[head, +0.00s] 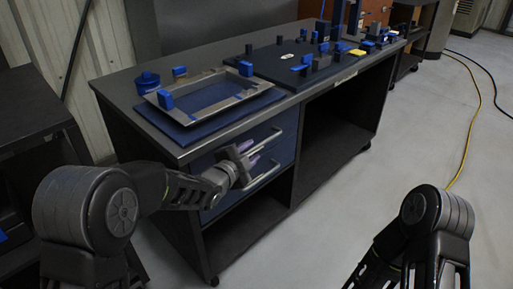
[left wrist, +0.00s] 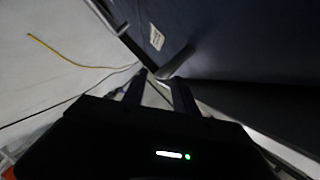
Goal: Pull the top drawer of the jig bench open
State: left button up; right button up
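The jig bench (head: 160,130) is a dark bench with navy drawer fronts (head: 284,150) below its left part. Two pale bar handles show, the upper one (head: 270,139) and the lower one (head: 262,180). The top drawer looks flush with the bench, though my arm partly covers it. My left gripper (head: 254,156) is in front of the drawers, close to the handles. In the left wrist view its two dark fingers (left wrist: 157,92) stand apart, with a grey handle (left wrist: 176,62) just beyond the tips. Contact cannot be told. My right gripper is out of view.
An open shelf (head: 320,130) is right of the drawers. The grey floor (head: 400,135) in front is clear, with a yellow cable (head: 470,130).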

aim_at(254, 149)
pick_arm(q)
jog(key=shift+x, duration=2.35)
grip_shut()
